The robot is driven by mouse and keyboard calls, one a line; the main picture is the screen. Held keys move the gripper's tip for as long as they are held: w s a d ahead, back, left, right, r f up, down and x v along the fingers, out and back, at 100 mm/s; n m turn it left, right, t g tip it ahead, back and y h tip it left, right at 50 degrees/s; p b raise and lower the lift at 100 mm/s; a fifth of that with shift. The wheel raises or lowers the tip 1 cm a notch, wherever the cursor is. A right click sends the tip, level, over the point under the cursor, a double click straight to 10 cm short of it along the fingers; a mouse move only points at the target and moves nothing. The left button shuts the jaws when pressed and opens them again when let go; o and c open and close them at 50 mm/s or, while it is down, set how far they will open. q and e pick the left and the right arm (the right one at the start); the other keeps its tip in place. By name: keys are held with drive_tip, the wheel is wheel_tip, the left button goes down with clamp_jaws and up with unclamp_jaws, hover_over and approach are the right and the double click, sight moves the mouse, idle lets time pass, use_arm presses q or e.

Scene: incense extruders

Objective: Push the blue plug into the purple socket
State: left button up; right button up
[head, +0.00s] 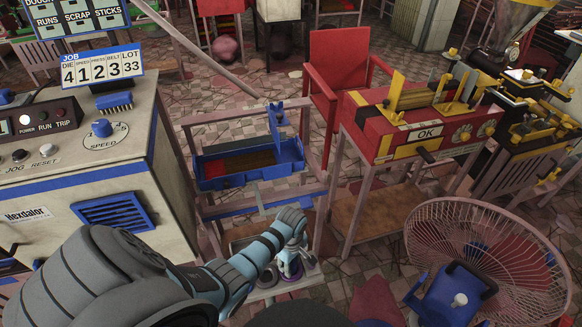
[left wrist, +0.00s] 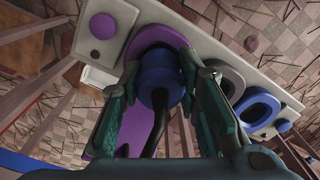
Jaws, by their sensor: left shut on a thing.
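My left gripper (head: 291,262) is low over a small light panel beside the blue-framed stand. In the left wrist view, the left gripper (left wrist: 160,78) is shut on a blue plug (left wrist: 158,72), with a finger on either side. A black cable runs from the plug back between the fingers. The purple socket (left wrist: 174,36), a round purple ring on the light panel, lies right behind the plug. The plug covers part of its opening, so I cannot tell how deep the plug sits. My right gripper is not in view.
The panel (left wrist: 205,30) also carries a grey socket (left wrist: 228,80) and a blue socket (left wrist: 259,108). A cream machine (head: 60,210) stands left, a red-topped bench (head: 400,150) right. A large fan (head: 500,245) stands at the lower right.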

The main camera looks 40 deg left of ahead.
use_arm(q)
drive_tip(key=shift+f, duration=0.3)
drive_tip(key=o, duration=1.2)
drive_tip(key=shift+o, duration=0.2)
wheel_tip(320, 180, up, 12)
